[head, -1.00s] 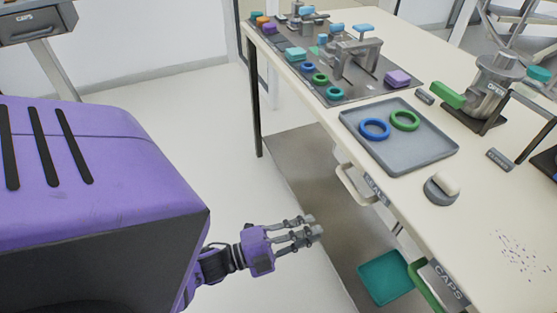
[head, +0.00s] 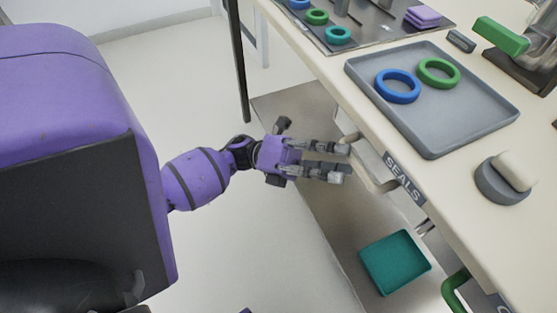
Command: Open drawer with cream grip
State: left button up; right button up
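The drawer marked SEALS (head: 405,178) sits under the front edge of the table. Its cream grip (head: 376,184) sticks out from the drawer front, partly hidden behind my fingers. My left gripper (head: 342,162) comes in from the left with its fingers apart and pointing right. Its fingertips are at the cream grip in the picture; I cannot tell whether they touch it. Nothing shows held between the fingers. The drawer looks closed. My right gripper is not in view.
A grey tray (head: 440,125) with a blue ring (head: 397,86) and a green ring (head: 438,73) stands on the table above the drawer. A teal bin (head: 395,262) is below. A green grip (head: 453,290) is at the lower right. The floor at left is clear.

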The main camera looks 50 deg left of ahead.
aim_at(360, 166)
pick_arm(q)
jog(key=shift+x, duration=2.3)
jog(key=shift+c, duration=0.4)
grip_shut()
